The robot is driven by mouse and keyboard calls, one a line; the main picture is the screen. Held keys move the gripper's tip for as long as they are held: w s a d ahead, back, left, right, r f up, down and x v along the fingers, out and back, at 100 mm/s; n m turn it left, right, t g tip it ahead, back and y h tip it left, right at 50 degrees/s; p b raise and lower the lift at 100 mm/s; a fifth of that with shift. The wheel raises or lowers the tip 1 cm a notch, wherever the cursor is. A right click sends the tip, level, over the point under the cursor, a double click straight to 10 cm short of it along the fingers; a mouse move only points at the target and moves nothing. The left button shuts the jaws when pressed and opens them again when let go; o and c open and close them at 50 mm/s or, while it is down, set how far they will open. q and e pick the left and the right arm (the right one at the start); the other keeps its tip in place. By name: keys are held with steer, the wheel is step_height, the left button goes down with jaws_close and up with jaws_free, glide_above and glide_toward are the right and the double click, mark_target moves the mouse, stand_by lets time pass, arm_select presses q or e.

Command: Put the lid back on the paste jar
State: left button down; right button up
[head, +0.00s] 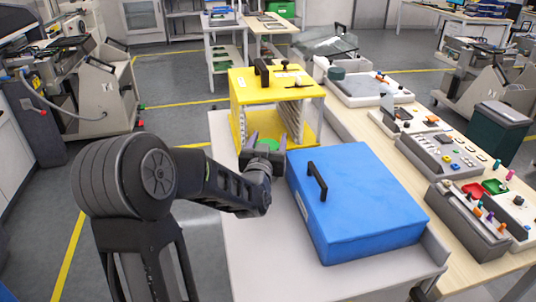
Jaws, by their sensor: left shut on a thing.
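My left gripper (267,141) is over the back of the white table, in front of the yellow rack. It is shut on a green round thing, which I take to be the lid (268,146); only a small part of it shows between the fingers. The gripper body hides what is directly below it. I cannot make out the paste jar; it may be hidden behind my gripper. My right gripper is not in view.
A blue case (362,200) with a black handle stands close to the right of my left gripper. An open-fronted yellow rack (262,87) stands behind. The white table (250,245) is bare at the front left. A wooden bench (395,165) with devices runs along the right.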

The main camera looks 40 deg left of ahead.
arm_select(q)
steer(key=shift+r, duration=0.1)
step_height(320, 180, up, 18)
steer(key=shift+p, duration=0.35)
stand_by(0.9)
